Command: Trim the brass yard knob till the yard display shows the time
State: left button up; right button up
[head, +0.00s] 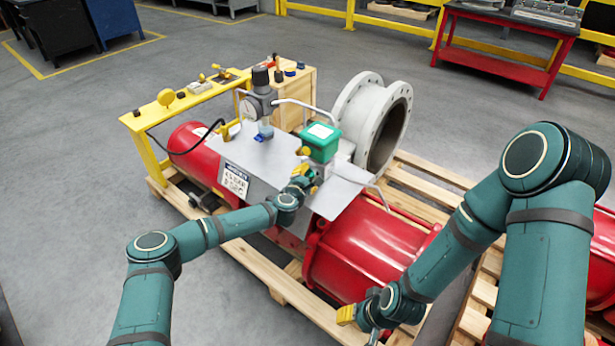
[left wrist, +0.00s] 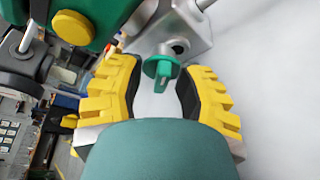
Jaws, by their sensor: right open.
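My left gripper (head: 302,184) is over the metal top plate, just in front of the green box (head: 321,143). In the left wrist view its yellow fingers (left wrist: 160,95) are spread apart. A small green knob (left wrist: 163,71) on a grey metal block (left wrist: 170,35) shows in the gap between them, with clear space on both sides. A yellow knob (head: 303,151) sits on the near left side of the green box. A pale panel (head: 320,131) is on the box's top; I cannot read it. My right gripper (head: 362,318) is open and empty, low beside the red cylinder.
A yellow frame (head: 180,105) with small fittings is at the left. A large grey flange (head: 370,115) stands behind the box. Wooden pallets lie underneath.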

pick_arm(q)
jog(key=shift+s+f, duration=0.1)
jog(key=shift+f, duration=0.1)
jog(key=shift+s+a+r, duration=0.1)
jog(key=shift+s+a, duration=0.05)
jog(key=shift+s, duration=0.35)
jog(key=shift+r+v, duration=0.15)
jog(key=shift+v, duration=1.55)
jog(key=shift+r+v, duration=0.1)
jog(key=shift+v, duration=1.65)
jog(key=shift+w, duration=0.1)
